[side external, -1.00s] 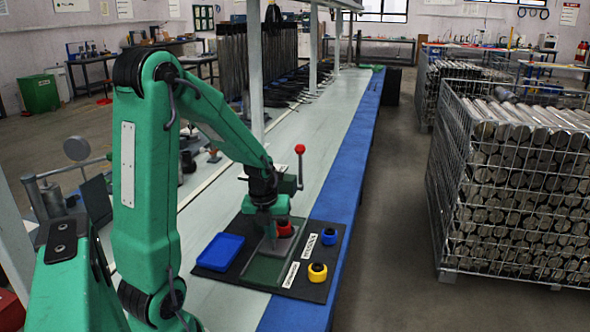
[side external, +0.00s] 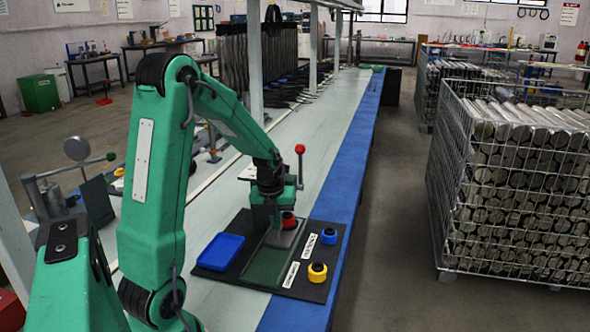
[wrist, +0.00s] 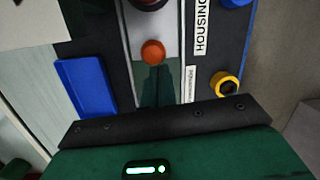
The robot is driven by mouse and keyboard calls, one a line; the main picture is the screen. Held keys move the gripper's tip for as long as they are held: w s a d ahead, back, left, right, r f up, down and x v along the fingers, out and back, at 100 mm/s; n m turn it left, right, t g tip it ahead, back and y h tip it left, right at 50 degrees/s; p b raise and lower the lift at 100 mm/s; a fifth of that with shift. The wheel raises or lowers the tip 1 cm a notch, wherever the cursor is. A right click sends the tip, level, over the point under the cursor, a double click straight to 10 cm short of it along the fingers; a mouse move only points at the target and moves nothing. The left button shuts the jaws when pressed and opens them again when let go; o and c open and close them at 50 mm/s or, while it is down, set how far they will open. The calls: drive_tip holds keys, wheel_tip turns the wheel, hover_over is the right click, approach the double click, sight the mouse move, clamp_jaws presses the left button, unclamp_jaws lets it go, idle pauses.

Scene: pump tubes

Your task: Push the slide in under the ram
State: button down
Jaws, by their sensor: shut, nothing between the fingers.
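The grey slide (side external: 285,239) lies in the green channel (side external: 264,266) of the black board. A red part (side external: 289,221) sits on its far portion. In the wrist view the slide (wrist: 152,24) carries an orange-red knob (wrist: 152,52) near its close end, with a dark red part (wrist: 148,3) cut off at the top edge. My gripper (wrist: 155,72) is shut and empty, its fingertips low at the near side of the knob; I cannot tell whether they touch. The press lever with a red ball (side external: 300,149) stands behind. My arm hides the ram.
A blue tray (side external: 219,251) lies left of the channel. A blue ring (side external: 329,236) and a yellow ring (side external: 317,272) stand to the right beside white labels, one reading HOUSING (wrist: 201,30). The pale bench top beyond the board is mostly clear.

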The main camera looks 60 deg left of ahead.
drive_tip(key=shift+w+a, duration=0.15)
drive_tip(key=shift+a, duration=0.05)
drive_tip(key=s+d+r, duration=0.2)
drive_tip(key=r, duration=0.3)
drive_tip(key=s+d+r, duration=0.1)
drive_tip(key=d+r, duration=0.2)
drive_tip(key=r, duration=0.3)
drive_tip(key=shift+s+r, duration=0.2)
drive_tip(key=shift+s, duration=0.15)
drive_tip(key=shift+d, duration=0.15)
drive_tip(key=s+d+r+n+t, duration=0.2)
drive_tip(key=s+d+n, duration=0.1)
drive_tip(key=d+n, duration=0.6)
drive_tip(key=s+d+r+n+t+h, duration=0.1)
drive_tip(key=s+d+n, duration=0.3)
drive_tip(key=n, duration=1.2)
drive_tip(key=d+r, duration=0.1)
drive_tip(key=d, duration=0.3)
drive_tip(key=shift+s+d+t, duration=0.3)
drive_tip(key=shift+d+t, duration=0.1)
